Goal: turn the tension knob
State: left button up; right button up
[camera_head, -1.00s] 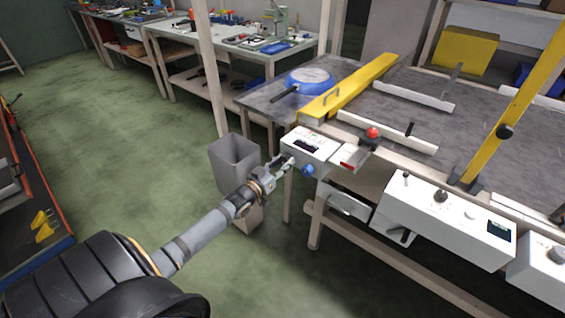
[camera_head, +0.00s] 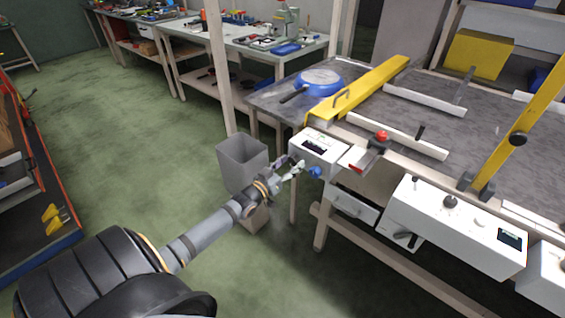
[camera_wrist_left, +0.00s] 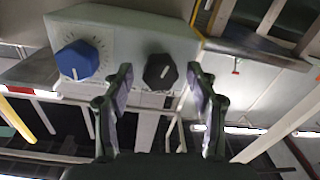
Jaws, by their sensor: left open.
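A white control box (camera_head: 320,146) hangs at the near left corner of the conveyor table. A blue knob (camera_head: 316,172) sticks out of its lower face. In the left wrist view the blue knob (camera_wrist_left: 77,60) has a printed dial around it, and a black knob (camera_wrist_left: 160,71) sits to its right. Which one is the tension knob I cannot tell. My left gripper (camera_head: 292,170) is open beside the box, left of the blue knob. In the wrist view its fingers (camera_wrist_left: 160,80) stand on either side of the black knob; contact is not clear. My right gripper is out of view.
A blue pan (camera_head: 319,82) lies on the table behind a yellow guide bar (camera_head: 362,88). A red button (camera_head: 382,135) is right of the box. A larger control panel (camera_head: 455,222) hangs farther right. A grey bin (camera_head: 242,160) stands behind my left arm.

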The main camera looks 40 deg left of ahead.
pick_arm(q)
jog(key=s, duration=1.1)
jog(key=shift+s+a, duration=0.3)
jog(key=shift+s, duration=0.1)
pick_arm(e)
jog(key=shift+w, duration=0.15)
pick_arm(q)
jog(key=shift+f, duration=0.1)
